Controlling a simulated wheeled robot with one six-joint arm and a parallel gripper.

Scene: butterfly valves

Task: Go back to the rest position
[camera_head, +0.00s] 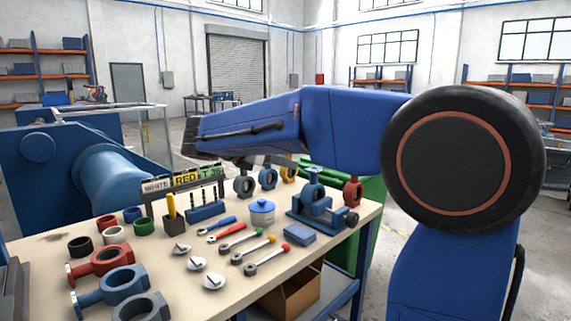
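My blue arm reaches leftward across the upper middle, above the workbench (190,262). The dark end of my arm, where my gripper (193,136) seems to be, is over the back left of the bench. Its fingers are not clear, so I cannot tell open from shut or whether it holds anything. A red valve body (100,262), a blue one (112,284) and a grey one (143,308) lie at the front left. More ring-shaped valve bodies, including an orange one (288,172), stand along the back. A blue vise (325,211) is at the right.
Red-handled (232,238) and blue-handled tools, levers, discs, a blue lidded pot (262,212) and coloured rings crowd the bench. A label rack (184,181) stands behind them. Green bin (371,208) is beyond the right edge. Blue machinery (105,180) is at left. Open floor shows at right.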

